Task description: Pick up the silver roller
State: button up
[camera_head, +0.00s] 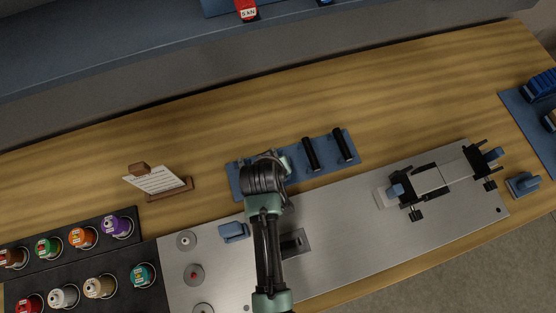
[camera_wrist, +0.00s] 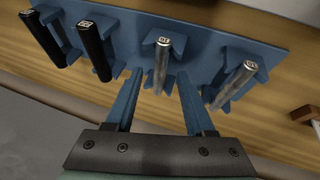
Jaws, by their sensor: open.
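In the wrist view, two silver-grey rollers lie in a blue rack (camera_wrist: 255,37), each with a small label on its end. One silver roller (camera_wrist: 161,68) is between the fingers of my gripper (camera_wrist: 160,76). The other, slightly paler roller (camera_wrist: 234,86) is outside the right finger. In the head view my arm (camera_head: 264,185) covers most of this part of the rack (camera_head: 299,180) and hides the fingers.
Two black rollers (camera_wrist: 94,50) (camera_wrist: 42,38) lie in the rack left of the silver ones. In the head view, a sign on a wooden stand (camera_head: 158,180), a pod tray (camera_head: 120,240) and a metal plate with a roller fixture (camera_head: 430,180) are nearby. Wood behind the rack is clear.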

jog(key=shift+f, duration=0.35)
dwell(0.6)
grip_shut()
dwell(0.3)
